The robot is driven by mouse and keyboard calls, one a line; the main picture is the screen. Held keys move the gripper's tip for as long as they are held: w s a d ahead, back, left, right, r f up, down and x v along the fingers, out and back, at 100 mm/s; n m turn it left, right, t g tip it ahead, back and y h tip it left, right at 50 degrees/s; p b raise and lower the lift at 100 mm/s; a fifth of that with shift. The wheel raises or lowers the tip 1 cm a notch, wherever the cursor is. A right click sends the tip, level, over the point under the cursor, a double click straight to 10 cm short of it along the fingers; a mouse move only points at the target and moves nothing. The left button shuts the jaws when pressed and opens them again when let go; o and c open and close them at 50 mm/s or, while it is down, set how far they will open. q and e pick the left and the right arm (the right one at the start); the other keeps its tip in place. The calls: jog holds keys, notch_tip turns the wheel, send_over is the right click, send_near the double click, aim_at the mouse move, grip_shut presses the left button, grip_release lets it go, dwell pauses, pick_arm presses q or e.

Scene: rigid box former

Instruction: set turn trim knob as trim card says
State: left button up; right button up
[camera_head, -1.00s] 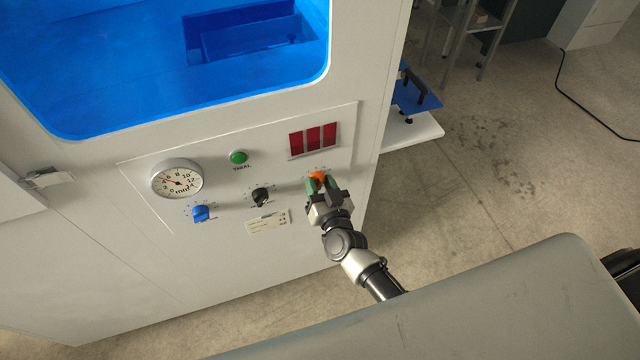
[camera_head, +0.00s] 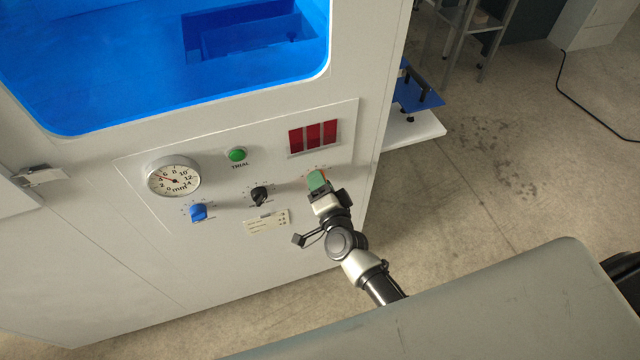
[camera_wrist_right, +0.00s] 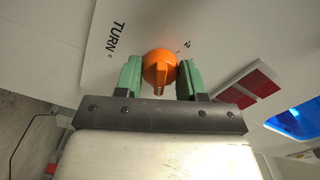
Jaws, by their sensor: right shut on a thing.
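The orange turn trim knob (camera_wrist_right: 159,70) sits on the white panel beside the printed word TURN in the right wrist view. My right gripper (camera_wrist_right: 159,77) is shut on it, one green finger on each side. In the head view my right gripper (camera_head: 317,181) is at the panel's right part and hides the knob. The trim card (camera_head: 267,222) is a small pale label low on the panel; its writing is too small to read. My left gripper is not in view.
The panel also holds a dial gauge (camera_head: 174,176), a green TRIAL button (camera_head: 237,154), a blue knob (camera_head: 198,212), a black knob (camera_head: 260,194) and red displays (camera_head: 313,137). A blue-lit window (camera_head: 120,70) is above. Open floor (camera_head: 500,160) lies to the right.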

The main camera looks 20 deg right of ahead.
jog(key=shift+m, duration=0.6)
jog(key=o, duration=0.9)
jog(key=shift+s, duration=0.15)
jog(key=s, duration=0.5)
jog(key=s+b, duration=0.1)
jog(key=s, duration=0.4)
jog(key=shift+s+d, duration=0.2)
jog(key=shift+s, duration=0.1)
